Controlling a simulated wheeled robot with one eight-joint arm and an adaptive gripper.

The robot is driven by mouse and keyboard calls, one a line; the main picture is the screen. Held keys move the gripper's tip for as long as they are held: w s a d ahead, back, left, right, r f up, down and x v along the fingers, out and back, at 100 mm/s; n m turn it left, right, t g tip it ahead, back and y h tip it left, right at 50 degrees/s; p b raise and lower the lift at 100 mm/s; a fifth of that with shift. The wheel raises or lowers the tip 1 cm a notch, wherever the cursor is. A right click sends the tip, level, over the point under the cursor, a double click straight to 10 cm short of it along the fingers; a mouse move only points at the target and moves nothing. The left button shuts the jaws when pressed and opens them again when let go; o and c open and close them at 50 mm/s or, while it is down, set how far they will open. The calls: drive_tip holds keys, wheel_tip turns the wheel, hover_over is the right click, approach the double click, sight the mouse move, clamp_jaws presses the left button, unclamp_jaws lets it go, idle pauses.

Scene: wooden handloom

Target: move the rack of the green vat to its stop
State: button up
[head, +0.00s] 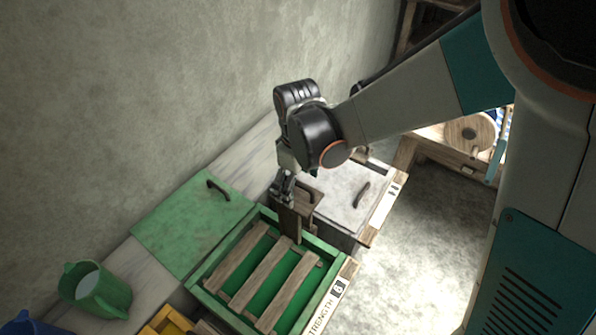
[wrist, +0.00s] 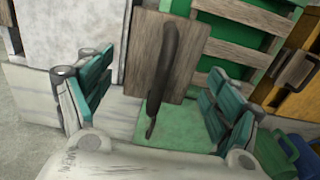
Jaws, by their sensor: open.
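The green vat (head: 207,293) stands low in the head view, open at the top. Its wooden rack (head: 272,270) of slats lies across the inside, over a green interior. A wooden board (head: 290,226) with a dark handle (head: 311,197) stands at the vat's far end; whether it joins the slats is unclear. My gripper (head: 284,190) is at this board, pointing down. In the wrist view the jaws are open, with the dark handle (wrist: 164,70) between the teal fingers and the board (wrist: 145,55) behind it. Contact cannot be told. No stop can be made out.
A green lid (head: 185,228) with a handle lies left of the vat. A pale-lidded vat (head: 345,190) adjoins its far end. A green jug (head: 97,290), a blue vessel (head: 28,328) and a yellow-edged container (head: 165,324) are near. The wall runs along the left; right floor is clear.

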wheel_tip(320, 180, up, 7)
drive_tip(key=p, duration=0.5)
drive_tip(key=shift+r, duration=0.1)
idle(0.4)
